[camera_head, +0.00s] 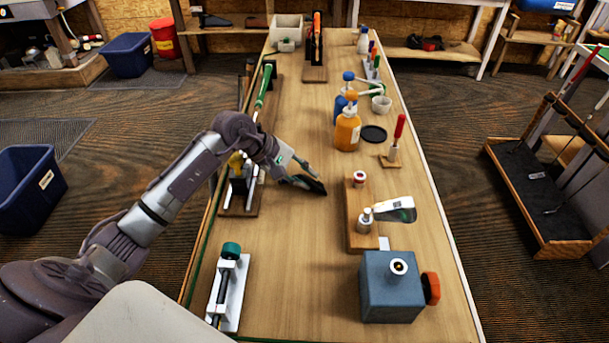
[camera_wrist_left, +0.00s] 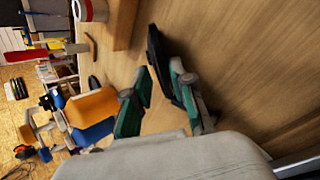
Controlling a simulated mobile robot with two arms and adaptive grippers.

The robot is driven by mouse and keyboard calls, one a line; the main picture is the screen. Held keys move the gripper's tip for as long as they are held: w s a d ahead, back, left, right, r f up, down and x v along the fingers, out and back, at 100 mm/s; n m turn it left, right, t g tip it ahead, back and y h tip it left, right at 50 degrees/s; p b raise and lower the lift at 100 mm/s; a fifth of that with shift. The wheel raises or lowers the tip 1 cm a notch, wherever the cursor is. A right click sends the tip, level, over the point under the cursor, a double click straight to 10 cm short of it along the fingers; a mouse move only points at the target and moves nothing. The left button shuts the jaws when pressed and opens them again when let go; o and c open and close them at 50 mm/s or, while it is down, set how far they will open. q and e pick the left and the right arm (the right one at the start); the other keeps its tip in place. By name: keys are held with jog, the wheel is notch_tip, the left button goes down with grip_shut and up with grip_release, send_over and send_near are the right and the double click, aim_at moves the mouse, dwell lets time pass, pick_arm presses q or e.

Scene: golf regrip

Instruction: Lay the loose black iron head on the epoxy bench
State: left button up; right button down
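The loose black iron head (camera_head: 314,187) is at the fingertips of my left gripper (camera_head: 318,181), low over the wooden bench (camera_head: 295,235), and appears to rest on it. In the left wrist view the black head (camera_wrist_left: 156,48) lies along the inner side of one finger. Bare wood shows between the head and the other finger. My left gripper (camera_wrist_left: 163,72) is open, with its green-padded fingers apart. The finger partly hides the head, so the exact contact with the bench is hard to see. My right gripper is not in view.
Right of the gripper stands a wooden block (camera_head: 357,238) with small bottles and a silver iron head (camera_head: 396,210). A blue-grey box (camera_head: 390,287) and a white clamp (camera_head: 230,290) stand nearer. An orange bottle (camera_head: 347,132) stands farther back. The middle of the bench is clear.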

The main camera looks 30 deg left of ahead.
pick_arm(q)
jog(key=b+v, duration=0.2)
jog(key=v, duration=1)
jog(key=shift+b, duration=0.35)
